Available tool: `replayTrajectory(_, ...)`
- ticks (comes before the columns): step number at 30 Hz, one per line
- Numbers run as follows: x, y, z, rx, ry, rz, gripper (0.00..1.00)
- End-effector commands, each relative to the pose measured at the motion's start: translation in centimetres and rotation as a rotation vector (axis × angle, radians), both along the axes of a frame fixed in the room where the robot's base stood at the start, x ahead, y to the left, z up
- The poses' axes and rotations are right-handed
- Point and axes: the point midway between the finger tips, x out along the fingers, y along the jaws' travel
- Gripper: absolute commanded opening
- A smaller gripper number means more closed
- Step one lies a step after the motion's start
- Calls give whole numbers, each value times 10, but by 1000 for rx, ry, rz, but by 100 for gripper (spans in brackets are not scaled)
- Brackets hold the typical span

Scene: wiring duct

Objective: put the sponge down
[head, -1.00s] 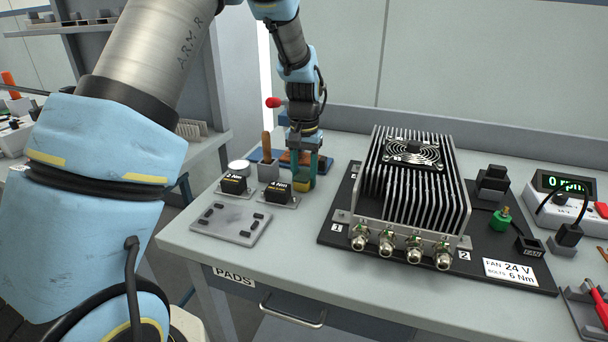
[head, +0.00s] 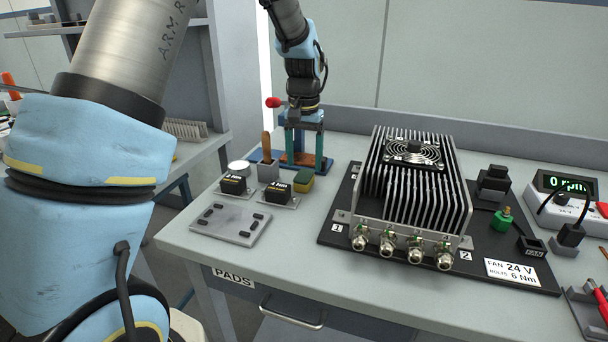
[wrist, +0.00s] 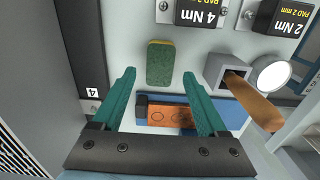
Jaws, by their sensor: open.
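The sponge (head: 303,180), yellow with a green side, lies on the bench to the right of the 4 Nm block (head: 279,192). It also shows in the wrist view (wrist: 160,63), lying flat and apart from the fingers. My gripper (head: 305,169) is open and empty, behind the sponge in the head view. In the wrist view its two green fingers (wrist: 158,78) are spread wide, with the near end of the sponge between their tips in the picture.
A wooden-handled tool stands in a grey holder (head: 268,171) left of my gripper. A blue and orange board (wrist: 172,116) lies below the fingers. The finned heatsink unit (head: 415,185) on its black plate (head: 338,212) stands to the right. The grey pad plate (head: 230,222) lies in front.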

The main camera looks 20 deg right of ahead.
Motion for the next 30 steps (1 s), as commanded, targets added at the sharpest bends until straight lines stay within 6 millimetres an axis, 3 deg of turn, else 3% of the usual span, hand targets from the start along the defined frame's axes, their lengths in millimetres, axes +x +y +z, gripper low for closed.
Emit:
replayTrajectory(3, 1, -1, 26, -4, -3, 1, 76)
replayTrajectory(9, 0, 0, 58, -1, -2, 1, 76)
replayTrajectory(20, 1, 5, 70, 0, 0, 8, 76)
replayTrajectory(23, 4, 30, 67, -6, -5, 51, 76)
replayTrajectory(25, 6, 62, 62, -14, -13, 104, 76)
replayTrajectory(29, -3, 143, 47, -31, -38, 242, 76)
replayTrajectory(30, -10, 171, 42, -37, -49, 292, 76)
